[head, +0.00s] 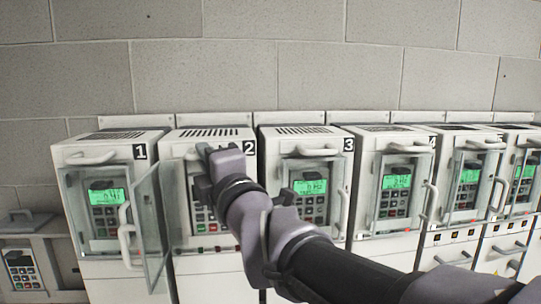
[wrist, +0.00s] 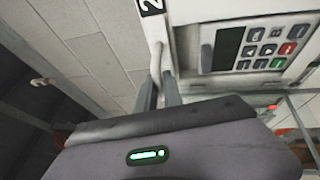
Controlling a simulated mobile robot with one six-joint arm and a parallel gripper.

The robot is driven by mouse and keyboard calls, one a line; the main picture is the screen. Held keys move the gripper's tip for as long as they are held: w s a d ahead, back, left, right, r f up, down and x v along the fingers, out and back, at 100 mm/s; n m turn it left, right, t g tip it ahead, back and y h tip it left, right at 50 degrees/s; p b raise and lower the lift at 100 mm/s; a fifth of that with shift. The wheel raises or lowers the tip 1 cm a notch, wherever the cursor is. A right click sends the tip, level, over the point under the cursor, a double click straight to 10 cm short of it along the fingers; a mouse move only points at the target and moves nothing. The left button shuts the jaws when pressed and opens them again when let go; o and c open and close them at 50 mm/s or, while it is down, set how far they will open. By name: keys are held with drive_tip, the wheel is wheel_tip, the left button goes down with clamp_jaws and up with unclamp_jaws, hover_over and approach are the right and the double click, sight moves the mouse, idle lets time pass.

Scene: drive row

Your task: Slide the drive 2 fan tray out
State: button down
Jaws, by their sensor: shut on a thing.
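Drive 2 (head: 183,205) is a pale grey cabinet between drives 1 and 3. Its fan tray has a white bar handle (wrist: 157,58) at the top front, below the vent slots. My gripper (head: 203,158) is at this handle, and its fingers (wrist: 162,92) are closed around the bar in the wrist view. In the head view my gripper and arm hide much of the handle and the right part of the drive's front. Drive 2's keypad (wrist: 272,48) shows uncovered beside a dark display. I cannot tell whether the tray stands out from the cabinet.
A glass door (head: 150,222) stands swung out between drives 1 and 2. Drive 1 (head: 72,165), drive 3 (head: 270,150) and several more drives stand in line, with handles sticking out. A block wall (head: 210,75) is behind. A small keypad box (head: 20,265) is at far left.

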idle(0.5)
drive_tip(key=shift+s+f+b, duration=0.15)
drive_tip(key=shift+b, duration=0.2)
drive_tip(key=s+b, duration=0.2)
drive_tip(key=s+d+b, duration=0.1)
drive_tip(key=s+b, duration=0.1)
drive_tip(key=b, duration=0.1)
drive_tip(key=shift+s+d, duration=0.15)
drive_tip(key=shift+s, duration=0.25)
drive_tip(key=c, duration=1.5)
unclamp_jaws()
drive_tip(key=shift+b, duration=0.3)
